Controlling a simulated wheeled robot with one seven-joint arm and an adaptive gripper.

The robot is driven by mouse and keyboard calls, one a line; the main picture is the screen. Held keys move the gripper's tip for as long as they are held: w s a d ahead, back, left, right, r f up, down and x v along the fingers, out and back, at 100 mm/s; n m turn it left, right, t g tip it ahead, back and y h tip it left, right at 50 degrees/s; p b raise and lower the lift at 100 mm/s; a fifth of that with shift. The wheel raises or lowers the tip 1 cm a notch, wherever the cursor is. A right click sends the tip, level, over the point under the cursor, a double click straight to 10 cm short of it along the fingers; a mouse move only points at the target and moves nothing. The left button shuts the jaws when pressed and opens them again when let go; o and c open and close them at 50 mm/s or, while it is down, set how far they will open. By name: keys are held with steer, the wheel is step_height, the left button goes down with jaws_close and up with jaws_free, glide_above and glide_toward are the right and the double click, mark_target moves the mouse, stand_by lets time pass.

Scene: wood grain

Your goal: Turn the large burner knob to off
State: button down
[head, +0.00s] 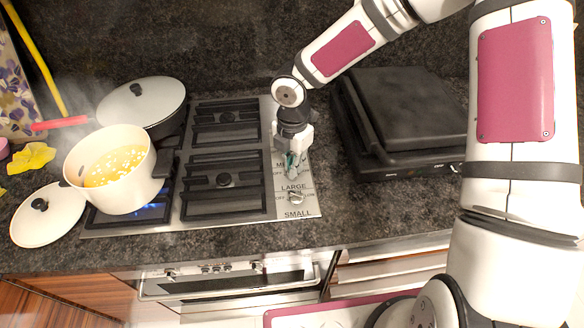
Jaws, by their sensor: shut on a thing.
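The cooktop's control strip (312,201) runs down its right side, with printed labels including LARGE and SMALL. My gripper (291,164) points down over this strip, just above the LARGE label, and is shut on the large burner knob. The fingers mostly hide that knob, so its turn angle cannot be read. A second knob (296,197) shows uncovered between the LARGE and SMALL labels. A blue flame (150,211) burns at the front left burner under a white pot (131,193).
Steam rises near the pot of yellow food. A lidded pan (150,103) with a red handle is behind it. A loose lid (46,218) lies left. A black closed appliance (405,110) stands close right of my gripper. Grates on the middle burners are empty.

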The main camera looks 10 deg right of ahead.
steer(key=shift+n, duration=1)
steer(key=n, duration=0.3)
steer(key=shift+n+b, duration=0.3)
steer(key=shift+n, duration=0.5)
steer(key=n, duration=0.3)
steer(key=shift+n, duration=0.8)
